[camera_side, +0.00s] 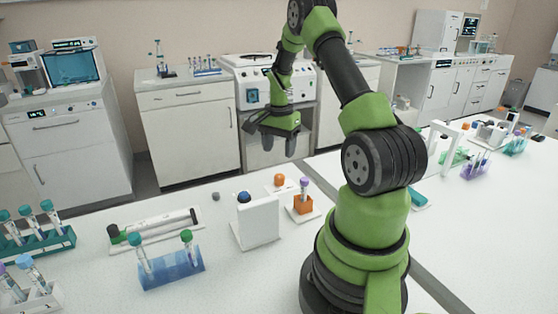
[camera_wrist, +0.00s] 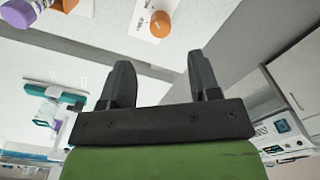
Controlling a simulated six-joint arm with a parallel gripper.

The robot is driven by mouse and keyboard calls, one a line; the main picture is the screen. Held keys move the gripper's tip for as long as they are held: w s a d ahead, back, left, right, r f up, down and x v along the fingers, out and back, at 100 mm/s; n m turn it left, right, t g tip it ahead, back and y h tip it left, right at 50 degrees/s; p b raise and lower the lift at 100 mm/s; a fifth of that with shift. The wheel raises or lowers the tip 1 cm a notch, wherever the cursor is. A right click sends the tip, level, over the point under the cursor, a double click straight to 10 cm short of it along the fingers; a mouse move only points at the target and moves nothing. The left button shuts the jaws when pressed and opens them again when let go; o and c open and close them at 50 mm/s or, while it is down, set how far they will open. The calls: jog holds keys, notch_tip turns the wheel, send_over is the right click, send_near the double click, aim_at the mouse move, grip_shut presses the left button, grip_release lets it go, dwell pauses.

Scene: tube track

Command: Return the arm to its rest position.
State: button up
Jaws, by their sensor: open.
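My gripper (camera_side: 272,142) is open and empty, held in the air above and behind the far edge of the white bench. It points downward in the side view, with nothing between its two dark fingers. In the wrist view the fingers (camera_wrist: 162,85) stand apart, with the bench surface and its edge beyond them. My green and black arm rises from its base on the bench and bends over at the top.
An orange block holding a purple-capped tube (camera_side: 303,202), a white stand with a blue top (camera_side: 256,222) and an orange knob (camera_side: 279,179) stand left of my base. A blue rack (camera_side: 172,270), a white track (camera_side: 155,231) and a teal rack (camera_side: 38,243) are further left. Cabinets line the wall behind.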

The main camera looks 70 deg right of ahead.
jog(key=shift+r, duration=0.3)
jog(key=w+a+r+n+t, duration=0.3)
jog(key=a+r+n, duration=0.4)
jog(key=a+r, duration=0.9)
jog(key=s+a+r+n+t+y, duration=0.1)
jog(key=s+a+r+n+t, duration=0.1)
jog(key=s+a+n, duration=0.2)
jog(key=s+a+r+n+t+y, duration=0.1)
jog(key=s+a+n, duration=0.4)
jog(key=a, duration=0.5)
jog(key=shift+s+a+r+t, duration=0.35)
jog(key=shift+s+r+t, duration=0.25)
jog(key=shift+s+r, duration=0.4)
jog(key=shift+s+f, duration=0.1)
jog(key=shift+c, duration=0.5)
